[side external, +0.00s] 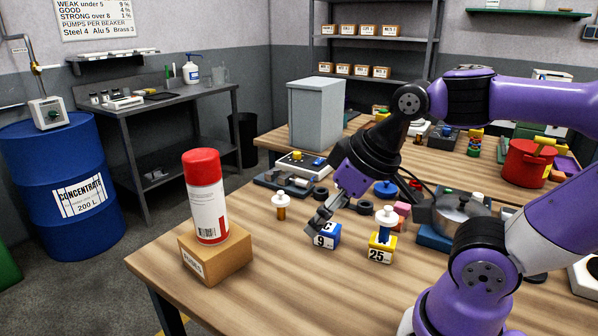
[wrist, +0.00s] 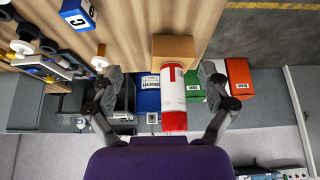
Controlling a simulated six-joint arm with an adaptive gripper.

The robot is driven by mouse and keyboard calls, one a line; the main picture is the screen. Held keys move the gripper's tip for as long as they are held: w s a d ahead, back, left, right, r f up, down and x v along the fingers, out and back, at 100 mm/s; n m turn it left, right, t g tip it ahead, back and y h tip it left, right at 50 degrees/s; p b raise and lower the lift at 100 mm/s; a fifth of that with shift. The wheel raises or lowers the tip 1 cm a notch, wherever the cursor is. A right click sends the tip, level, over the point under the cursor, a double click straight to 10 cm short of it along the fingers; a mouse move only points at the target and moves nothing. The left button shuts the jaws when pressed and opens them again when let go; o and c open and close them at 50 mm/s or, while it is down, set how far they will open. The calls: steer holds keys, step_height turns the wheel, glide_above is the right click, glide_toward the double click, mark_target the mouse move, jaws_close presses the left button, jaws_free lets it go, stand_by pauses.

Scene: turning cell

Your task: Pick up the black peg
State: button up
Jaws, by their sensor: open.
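My gripper (side external: 322,215) is low over the wooden table, beside and above a blue and white block marked 9 (side external: 325,236). In the wrist view my gripper (wrist: 160,76) has its two fingers wide apart, with nothing held between them. A white-topped, amber-bodied piece (side external: 281,207) stands left of my gripper. A blue and white piece (side external: 386,216) stands on a yellow block marked 25 (side external: 381,249) to the right.
A red and white spray can (side external: 206,196) stands on a cardboard box (side external: 226,256) at the front left. Black rings (side external: 320,193) and a tray of parts (side external: 282,183) lie behind my gripper. A metal pot (side external: 461,214) stands right. The table's front middle is clear.

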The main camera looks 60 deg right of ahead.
steer(key=w+d+m+g+h, duration=0.1)
steer(key=w+d+m, duration=0.25)
steer(key=d, duration=0.45)
steer(key=w+d+m+h, duration=0.1)
steer(key=w+d+m, duration=0.1)
steer(key=w+d, duration=0.45)
steer(key=s+d+f+m+g, duration=0.1)
steer(key=d+f, duration=0.2)
steer(key=d, duration=0.4)
steer(key=s+d+f+m, duration=0.1)
steer(key=d+f+m, duration=0.1)
steer(key=d, duration=0.6)
steer(key=shift+h, duration=0.4)
steer(key=x, duration=1)
steer(key=shift+w+f, duration=0.2)
steer(key=shift+f, duration=0.15)
jaws_close()
